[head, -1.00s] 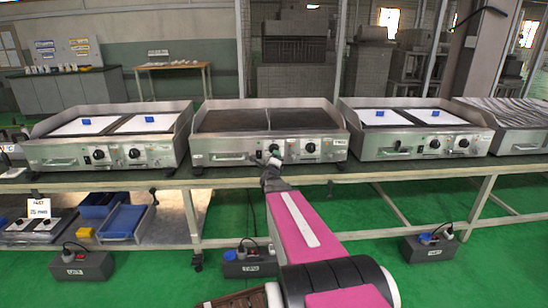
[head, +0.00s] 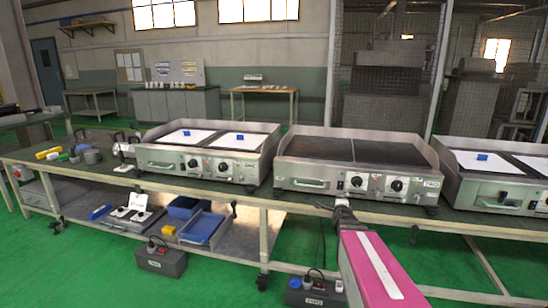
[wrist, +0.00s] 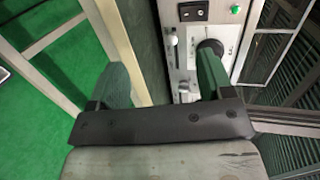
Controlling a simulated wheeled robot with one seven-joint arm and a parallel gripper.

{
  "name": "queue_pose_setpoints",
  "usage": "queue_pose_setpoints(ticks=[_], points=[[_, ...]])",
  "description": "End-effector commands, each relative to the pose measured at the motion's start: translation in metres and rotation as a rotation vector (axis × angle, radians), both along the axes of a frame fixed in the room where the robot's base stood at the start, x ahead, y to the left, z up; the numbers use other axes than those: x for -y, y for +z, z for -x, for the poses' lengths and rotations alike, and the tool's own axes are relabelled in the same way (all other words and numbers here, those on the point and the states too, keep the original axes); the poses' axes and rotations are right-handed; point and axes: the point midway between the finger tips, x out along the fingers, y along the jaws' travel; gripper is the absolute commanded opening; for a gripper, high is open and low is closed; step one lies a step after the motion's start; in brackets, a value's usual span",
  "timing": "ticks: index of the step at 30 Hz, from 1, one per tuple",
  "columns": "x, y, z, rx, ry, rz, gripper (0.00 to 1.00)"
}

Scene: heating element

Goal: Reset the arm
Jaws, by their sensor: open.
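My gripper (head: 342,204) is at the end of my pink arm (head: 372,262), in front of the middle griddle (head: 355,160) with dark plates. In the wrist view my gripper (wrist: 165,85) is open, with its two green-grey fingers apart and nothing held between them. The griddle's front panel (wrist: 190,55), with a black knob (wrist: 210,46), a switch and a green light, lies just beyond the fingers. The right finger overlaps the knob in the picture; I cannot tell whether they touch.
A griddle with white sheets (head: 210,152) stands to the left and another (head: 495,172) to the right on the long table (head: 100,180). Blue bins (head: 203,226) sit on the lower shelf. Power boxes (head: 162,260) stand on the green floor.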

Motion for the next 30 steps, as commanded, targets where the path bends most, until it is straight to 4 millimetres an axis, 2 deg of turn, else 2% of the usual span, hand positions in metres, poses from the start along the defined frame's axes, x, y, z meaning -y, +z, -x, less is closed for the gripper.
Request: queue_pose_setpoints(ticks=[1, 6, 8, 12, 18, 21, 25, 30], points=[[-0.017, -0.010, 0.009, -0.083, 0.074, 0.067, 0.73], [-0.066, -0.050, 0.044, -0.378, 0.367, 0.332, 0.73], [-0.080, -0.063, 0.061, -0.479, 0.481, 0.424, 0.73], [-0.106, -0.090, 0.109, -0.702, 0.763, 0.630, 0.73], [-0.123, -0.112, 0.182, -0.971, 1.164, 0.856, 0.73], [-0.125, -0.115, 0.209, -1.060, 1.316, 0.917, 0.73], [-0.125, -0.116, 0.229, -1.124, 1.435, 0.955, 0.73], [-0.125, -0.116, 0.235, -1.145, 1.475, 0.965, 0.73]])
